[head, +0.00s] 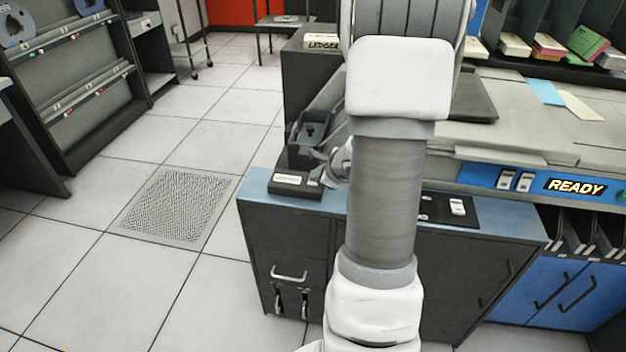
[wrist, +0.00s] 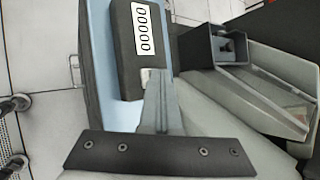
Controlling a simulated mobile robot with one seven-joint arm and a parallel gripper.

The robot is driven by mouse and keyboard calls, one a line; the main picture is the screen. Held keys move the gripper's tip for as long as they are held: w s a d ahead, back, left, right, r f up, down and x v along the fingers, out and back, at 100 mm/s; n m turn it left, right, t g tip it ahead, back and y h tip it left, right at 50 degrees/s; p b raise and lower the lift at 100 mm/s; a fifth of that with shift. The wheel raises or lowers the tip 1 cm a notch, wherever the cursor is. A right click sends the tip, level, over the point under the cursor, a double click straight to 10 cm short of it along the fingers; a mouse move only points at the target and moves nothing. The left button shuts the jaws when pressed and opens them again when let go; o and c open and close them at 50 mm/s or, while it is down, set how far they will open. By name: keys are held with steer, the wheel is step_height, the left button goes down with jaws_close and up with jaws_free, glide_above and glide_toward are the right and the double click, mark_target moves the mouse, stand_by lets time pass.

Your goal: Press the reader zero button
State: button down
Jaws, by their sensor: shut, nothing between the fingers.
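A dark counter box (head: 294,186) sits on the blue top of the cabinet at its left end. In the wrist view the box (wrist: 124,55) has a white display (wrist: 145,28) reading 00000. My gripper (head: 330,167) is shut and empty, at the right end of the box. In the wrist view my gripper (wrist: 155,75) has its fingertips over the box's near end. A small pale button (wrist: 146,73) shows beside the tips and is partly hidden by them. I cannot tell whether the tips touch it.
A dark card hopper (head: 311,134) stands just behind the box, and its tray also shows in the wrist view (wrist: 255,95). A switch panel (head: 456,208) is to the right on the cabinet. A blue panel reads READY (head: 575,187). Open floor lies left.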

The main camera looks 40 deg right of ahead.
steer(key=shift+r, duration=0.1)
steer(key=shift+r+p, duration=0.55)
steer(key=shift+r, duration=0.15)
steer(key=shift+r, duration=0.1)
step_height(320, 180, up, 5)
steer(key=p, duration=0.3)
steer(key=shift+p, duration=0.4)
stand_by(0.3)
